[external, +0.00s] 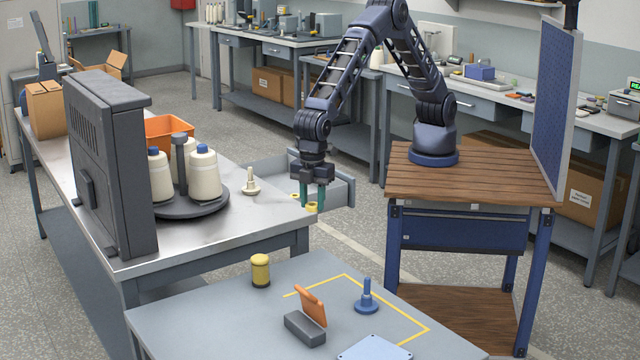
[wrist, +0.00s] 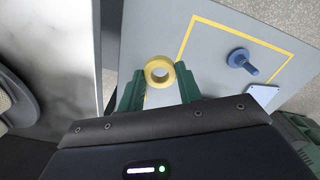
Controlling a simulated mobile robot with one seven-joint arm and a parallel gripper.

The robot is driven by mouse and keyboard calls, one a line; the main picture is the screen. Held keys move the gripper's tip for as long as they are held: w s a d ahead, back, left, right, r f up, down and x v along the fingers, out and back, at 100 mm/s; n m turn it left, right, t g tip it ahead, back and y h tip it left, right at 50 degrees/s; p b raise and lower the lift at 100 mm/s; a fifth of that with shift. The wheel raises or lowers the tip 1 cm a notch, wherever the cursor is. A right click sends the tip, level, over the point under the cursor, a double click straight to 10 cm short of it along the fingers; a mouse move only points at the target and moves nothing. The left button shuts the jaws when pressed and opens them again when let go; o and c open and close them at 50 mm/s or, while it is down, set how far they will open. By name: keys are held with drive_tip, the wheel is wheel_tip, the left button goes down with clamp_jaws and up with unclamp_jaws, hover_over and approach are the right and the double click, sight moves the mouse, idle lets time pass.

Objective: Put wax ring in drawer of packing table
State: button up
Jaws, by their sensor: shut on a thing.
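The wax ring (wrist: 159,83) is yellow with a round hole and sits between my green fingertips in the wrist view. Bits of yellow also show at the fingertips in the external view. My gripper (external: 311,203) is shut on the ring and points down. In the external view, it overlaps the open grey drawer (external: 342,190), which sticks out from the right side of a steel-topped table (external: 245,222). My fingers hide part of the drawer. I cannot tell whether the ring is above the drawer or in front of it.
A carousel (external: 222,208) with white cones and a grey upright unit (external: 105,170) stand on the steel-topped table. A pale spindle (external: 251,186) is near the drawer. The front table (external: 200,325) bears a yellow canister (external: 260,270), an orange flap piece (external: 311,305) and a blue peg (external: 367,302).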

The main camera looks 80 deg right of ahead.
drive_tip(key=shift+d+r, duration=0.1)
drive_tip(key=shift+r, duration=0.3)
drive_tip(key=w+d+m, duration=0.1)
drive_tip(key=w+d, duration=0.3)
drive_tip(key=d, duration=0.6)
drive_tip(key=w+d+f+m, duration=0.1)
drive_tip(key=w+d, duration=0.3)
drive_tip(key=d, duration=0.5)
drive_tip(key=w+d+m, duration=0.1)
drive_tip(key=w+d, duration=0.2)
drive_tip(key=d, duration=0.7)
drive_tip(key=s+d+f+m, duration=0.1)
drive_tip(key=s+d, duration=0.2)
drive_tip(key=d, duration=1)
drive_tip(key=s+d+f+m, duration=0.1)
drive_tip(key=s+d+m, duration=0.1)
drive_tip(key=d, duration=1.1)
wheel_tip(320, 180, down, 20)
drive_tip(key=shift+s, duration=0.15)
drive_tip(key=o, duration=0.6)
drive_tip(key=shift+f, duration=0.15)
drive_tip(key=shift+c, duration=0.2)
drive_tip(key=o, duration=0.4)
